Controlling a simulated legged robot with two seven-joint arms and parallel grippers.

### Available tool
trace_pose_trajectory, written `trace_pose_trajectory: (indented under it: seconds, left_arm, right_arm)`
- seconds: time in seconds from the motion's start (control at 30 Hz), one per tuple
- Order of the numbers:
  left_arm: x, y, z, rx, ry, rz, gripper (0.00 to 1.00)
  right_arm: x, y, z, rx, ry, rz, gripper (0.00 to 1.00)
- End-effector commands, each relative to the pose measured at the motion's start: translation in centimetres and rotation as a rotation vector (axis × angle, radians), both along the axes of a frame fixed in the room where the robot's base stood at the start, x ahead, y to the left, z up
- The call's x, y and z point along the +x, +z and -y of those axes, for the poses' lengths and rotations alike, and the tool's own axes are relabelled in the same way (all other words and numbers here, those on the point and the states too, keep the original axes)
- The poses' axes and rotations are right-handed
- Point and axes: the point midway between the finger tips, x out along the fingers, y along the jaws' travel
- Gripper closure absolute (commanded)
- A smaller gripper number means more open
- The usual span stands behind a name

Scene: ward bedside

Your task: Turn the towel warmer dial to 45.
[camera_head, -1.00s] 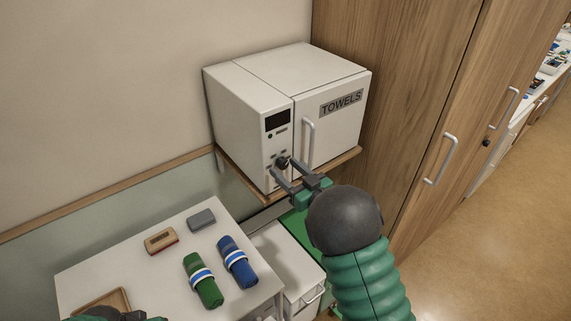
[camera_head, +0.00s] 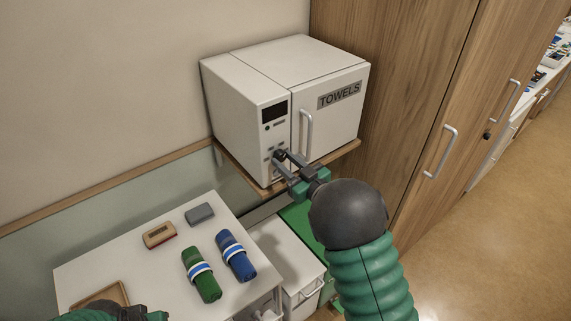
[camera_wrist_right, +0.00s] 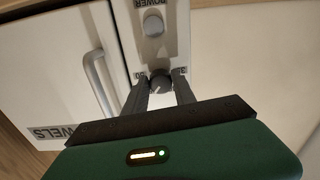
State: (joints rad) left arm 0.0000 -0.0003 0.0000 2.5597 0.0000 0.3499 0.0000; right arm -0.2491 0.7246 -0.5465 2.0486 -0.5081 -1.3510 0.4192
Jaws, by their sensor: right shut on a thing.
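The white towel warmer (camera_head: 235,105) stands on a wooden wall shelf, its door labelled TOWELS. Its dark round dial (camera_wrist_right: 159,82) shows in the right wrist view between printed numbers, with 50 at its left and a partly hidden number at its right. My right gripper (camera_head: 281,160) is at the lower control panel, its two fingers shut on the dial, one on each side. In the right wrist view the fingers (camera_wrist_right: 160,92) flank the dial; its exact setting is too small to read. My left gripper (camera_head: 130,313) shows only partly at the bottom edge; its jaws are unclear.
The vertical door handle (camera_head: 306,133) is close to the right of my right gripper. A white table (camera_head: 130,232) at lower left holds a green rolled towel (camera_head: 201,275), a blue one (camera_head: 237,256), small blocks and a wooden tray (camera_head: 101,299). A wooden cabinet (camera_head: 400,90) stands at right.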

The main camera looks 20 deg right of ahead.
Motion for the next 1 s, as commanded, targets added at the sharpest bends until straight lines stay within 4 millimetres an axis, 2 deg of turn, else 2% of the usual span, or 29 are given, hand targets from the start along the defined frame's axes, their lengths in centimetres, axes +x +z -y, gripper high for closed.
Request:
trace_pose_trajectory:
  seconds: [0.03,0.1,0.4,0.43,0.57,0.87,1.0]
  left_arm:
    - [0.0,-1.5,0.0,0.000,0.000,-0.001,1.00]
    - [0.0,-1.9,0.0,0.000,0.000,-0.001,1.00]
    - [0.0,-1.6,0.0,0.000,0.000,-0.001,1.00]
    - [0.0,-1.6,0.0,0.000,0.000,-0.001,1.00]
    - [0.0,-1.6,0.0,0.000,0.000,-0.001,1.00]
    - [0.0,-1.6,0.0,0.000,0.000,-0.001,1.00]
    - [0.0,-2.3,0.0,0.000,0.000,-0.001,1.00]
  right_arm:
    - [0.1,-0.3,0.1,-0.039,-0.003,0.027,1.00]
    - [0.1,-0.1,0.1,-0.089,-0.002,0.045,1.00]
    - [0.1,0.3,0.1,-0.113,-0.003,0.050,1.00]
    - [0.1,0.3,0.1,-0.113,-0.003,0.050,0.64]
    - [0.1,0.2,0.1,-0.112,-0.002,0.049,0.47]
    - [0.0,0.1,0.1,-0.112,-0.002,0.047,0.47]
    - [-1.3,-0.1,0.7,-0.111,-0.005,0.046,0.47]
